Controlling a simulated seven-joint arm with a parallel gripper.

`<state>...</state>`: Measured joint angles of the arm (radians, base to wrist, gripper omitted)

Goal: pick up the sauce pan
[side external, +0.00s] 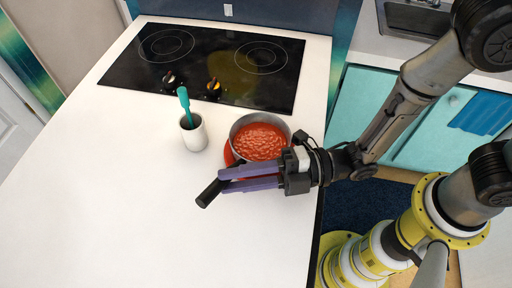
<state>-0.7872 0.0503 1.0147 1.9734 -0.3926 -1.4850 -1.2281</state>
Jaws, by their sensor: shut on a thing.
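The sauce pan (283,122) is round and grey and holds a chunky red sauce. It sits on the white counter, near the counter's right edge and in front of the stovetop. Its black handle (208,193) points to the lower left. My gripper (222,181) reaches in from the right with purple fingers and is shut on the handle. The fingers and gripper body hide part of the handle and the pan's near side. I cannot tell whether the pan is lifted. Something red (229,157) shows beneath the pan's left side.
A white cup (195,137) holding a teal utensil (184,99) stands just left of the pan. The black stovetop (208,61) with knobs lies behind. The white counter (120,200) is clear at the left and front. A sink (412,18) is at the upper right.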

